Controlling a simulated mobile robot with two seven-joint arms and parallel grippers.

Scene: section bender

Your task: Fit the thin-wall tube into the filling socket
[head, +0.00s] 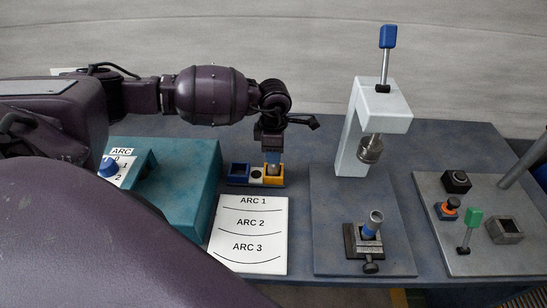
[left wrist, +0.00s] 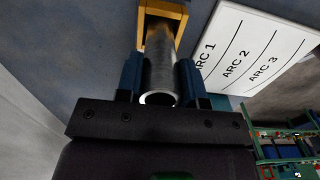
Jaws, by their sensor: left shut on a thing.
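My left gripper (head: 273,160) points down over the yellow compartment (head: 273,182) of a small three-colour rack. In the left wrist view, its blue fingers (left wrist: 160,80) are shut on a grey metal tube (left wrist: 160,78), with a bright thin ring at the near end. The tube's far end is at the yellow compartment (left wrist: 164,10); how deep it sits is hidden. Another tube-like piece with a blue band (head: 373,223) stands slightly tilted in a dark clamp (head: 361,242). No filling socket is marked; a grey square open socket (head: 505,230) is on the right-hand plate. My right gripper is out of view.
An upright pale bender frame (head: 357,125) with a blue-topped lever stands behind the clamp. An ARC 1–3 card (head: 249,236) lies before the rack, and a teal dial box (head: 185,180) stands left. The right plate (head: 480,260) holds a green lever (head: 472,218) and black blocks.

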